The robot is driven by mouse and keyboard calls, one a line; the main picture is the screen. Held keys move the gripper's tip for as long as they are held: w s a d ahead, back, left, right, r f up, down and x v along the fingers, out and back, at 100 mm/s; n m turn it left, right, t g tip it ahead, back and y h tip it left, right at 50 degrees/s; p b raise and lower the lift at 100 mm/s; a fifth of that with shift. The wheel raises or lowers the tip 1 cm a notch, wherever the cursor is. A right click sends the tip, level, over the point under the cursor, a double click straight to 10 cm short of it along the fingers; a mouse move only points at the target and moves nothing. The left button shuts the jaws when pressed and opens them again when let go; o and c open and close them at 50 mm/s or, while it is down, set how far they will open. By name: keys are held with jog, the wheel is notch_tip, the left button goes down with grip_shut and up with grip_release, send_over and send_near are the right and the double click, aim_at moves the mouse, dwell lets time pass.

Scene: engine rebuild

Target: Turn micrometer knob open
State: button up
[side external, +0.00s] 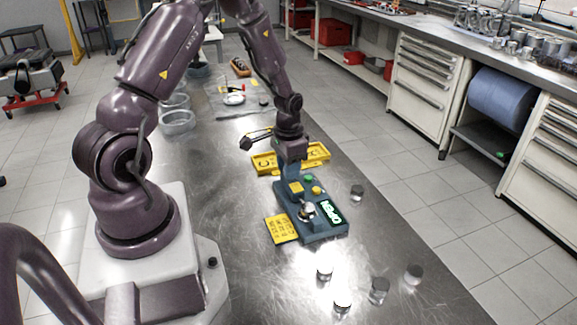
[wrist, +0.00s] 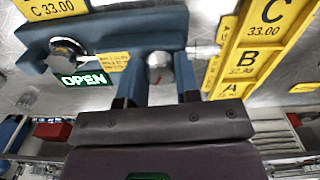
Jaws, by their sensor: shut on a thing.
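The blue-green micrometer station (side external: 322,230) stands on the metal bench in the side view. Its lit green display (side external: 331,211) reads OPEN, and the display (wrist: 87,80) also reads OPEN in the wrist view. My gripper (side external: 292,178) points down at the far end of the station. In the wrist view its two fingers stand either side of the round silver knob (wrist: 160,62), shut on it. The fingers hide the knob in the side view. A silver round part (side external: 306,211) sits beside the display, apart from my gripper.
A yellow card (side external: 281,229) lies left of the station and reads C 33.00 in the wrist view. A yellow tray (side external: 264,162) marked A, B and C lies behind. Several small metal cylinders (side external: 379,288) stand at the front right.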

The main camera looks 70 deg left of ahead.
jog(key=shift+r+m, duration=0.1)
jog(key=shift+m, duration=0.7)
jog(key=o, duration=0.9)
notch_tip(320, 180, up, 13)
jog(key=shift+f, duration=0.1)
